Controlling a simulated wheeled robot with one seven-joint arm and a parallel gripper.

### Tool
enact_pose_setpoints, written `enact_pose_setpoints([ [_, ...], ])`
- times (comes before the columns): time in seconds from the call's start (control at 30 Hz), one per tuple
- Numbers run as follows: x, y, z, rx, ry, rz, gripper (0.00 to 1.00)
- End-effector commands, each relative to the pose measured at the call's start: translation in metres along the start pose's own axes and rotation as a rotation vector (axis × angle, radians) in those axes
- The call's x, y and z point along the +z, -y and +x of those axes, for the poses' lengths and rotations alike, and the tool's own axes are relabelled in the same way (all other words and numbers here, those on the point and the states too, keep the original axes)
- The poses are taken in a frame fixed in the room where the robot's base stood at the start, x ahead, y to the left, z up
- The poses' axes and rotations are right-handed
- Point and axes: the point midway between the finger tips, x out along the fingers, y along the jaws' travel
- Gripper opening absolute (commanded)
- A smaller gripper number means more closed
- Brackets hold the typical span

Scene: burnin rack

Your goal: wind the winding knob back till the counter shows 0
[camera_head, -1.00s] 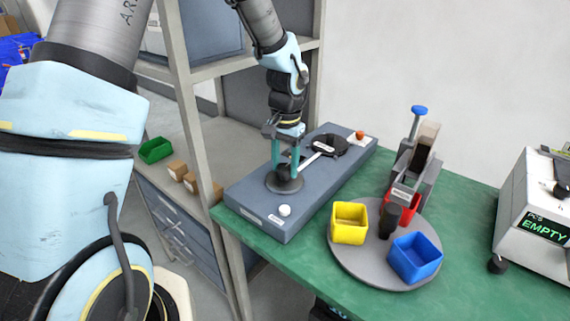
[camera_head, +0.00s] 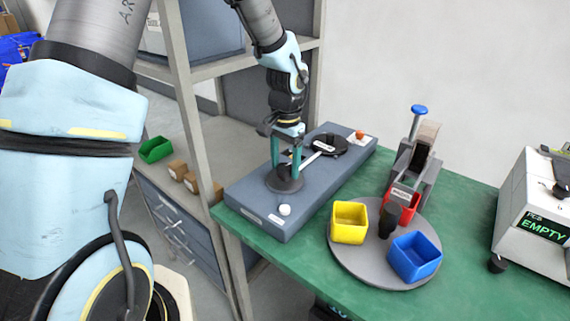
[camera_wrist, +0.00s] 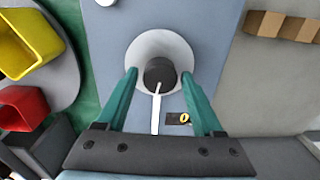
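The winding knob (camera_wrist: 160,72) is a dark round knob with a pale line on it, above a light grey disc (camera_wrist: 138,52). My gripper (camera_wrist: 159,76) is over it, one teal finger on each side, with a visible gap to the knob on both sides. In the head view my gripper (camera_head: 286,166) points down at the knob at the near end of the blue-grey box (camera_head: 245,205). The counter (camera_wrist: 176,118) is a small black window beside the disc, close to my right finger. It shows a yellow digit that looks like 0.
A pale bar leads to a black disc (camera_head: 330,146) on the box. A red-orange button (camera_head: 359,134) and a white knob (camera_head: 285,210) are also on it. A turntable (camera_head: 370,270) with yellow, blue and red bins stands to the right on the green table.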

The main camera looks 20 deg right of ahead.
Motion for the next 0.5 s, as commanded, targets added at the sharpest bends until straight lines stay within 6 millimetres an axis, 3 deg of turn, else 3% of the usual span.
enact_pose_setpoints([
  [0.1, 0.000, 0.000, 0.000, 0.000, 0.001, 0.000, 0.82],
  [0.37, 0.001, 0.000, -0.001, 0.000, 0.001, -0.001, 0.82],
  [0.5, 0.000, 0.001, -0.012, -0.001, -0.001, -0.003, 0.82],
])
